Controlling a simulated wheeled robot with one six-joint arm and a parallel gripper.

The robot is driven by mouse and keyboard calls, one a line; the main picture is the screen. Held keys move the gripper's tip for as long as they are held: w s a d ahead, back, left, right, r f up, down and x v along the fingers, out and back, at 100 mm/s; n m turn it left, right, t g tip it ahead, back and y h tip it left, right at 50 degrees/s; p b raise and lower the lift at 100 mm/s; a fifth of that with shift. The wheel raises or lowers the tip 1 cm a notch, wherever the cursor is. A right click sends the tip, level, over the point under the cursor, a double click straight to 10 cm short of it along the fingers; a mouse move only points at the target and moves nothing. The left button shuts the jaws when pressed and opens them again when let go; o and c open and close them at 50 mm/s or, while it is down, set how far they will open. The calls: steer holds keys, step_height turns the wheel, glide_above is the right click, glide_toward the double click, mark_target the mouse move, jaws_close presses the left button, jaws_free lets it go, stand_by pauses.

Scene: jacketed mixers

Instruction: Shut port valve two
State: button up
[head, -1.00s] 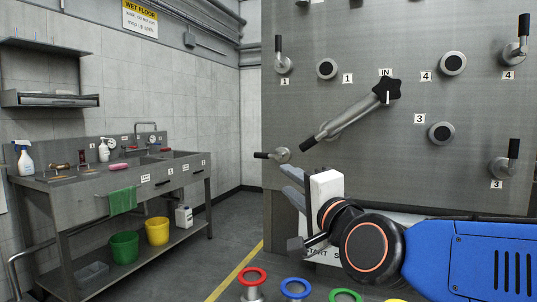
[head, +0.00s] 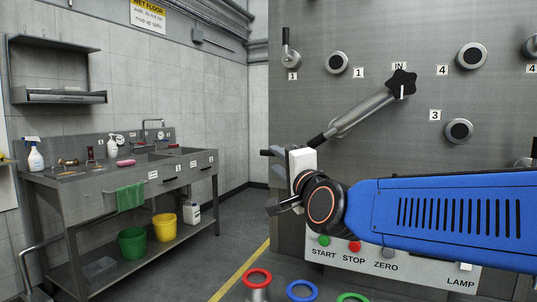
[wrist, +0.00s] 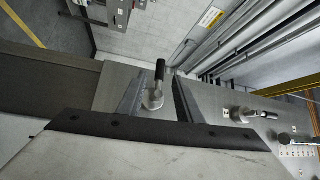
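In the head view, the small valve at the panel's lower left is mostly hidden behind my gripper (head: 279,153). The black tip of its handle (head: 265,153) pokes out to the left. No number shows beside it. In the wrist view, the valve's round metal hub (wrist: 153,99) sits between the two fingers of my gripper (wrist: 157,92), with a gap to each. Its black handle (wrist: 160,69) points up in that picture, which matches pointing left in the head view. My gripper is open and holds nothing; contact with the handle cannot be told.
Valve one (head: 290,55) has its handle upright above. The star knob's slanted metal arm (head: 365,110) reaches down close to my gripper. A button strip (head: 350,262) lies below my arm. The sink bench (head: 130,180) stands left, with clear floor between.

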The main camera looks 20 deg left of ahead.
mark_target(270, 154)
steer(key=shift+x, duration=3.6)
steer(key=shift+c, duration=0.3)
jaws_close()
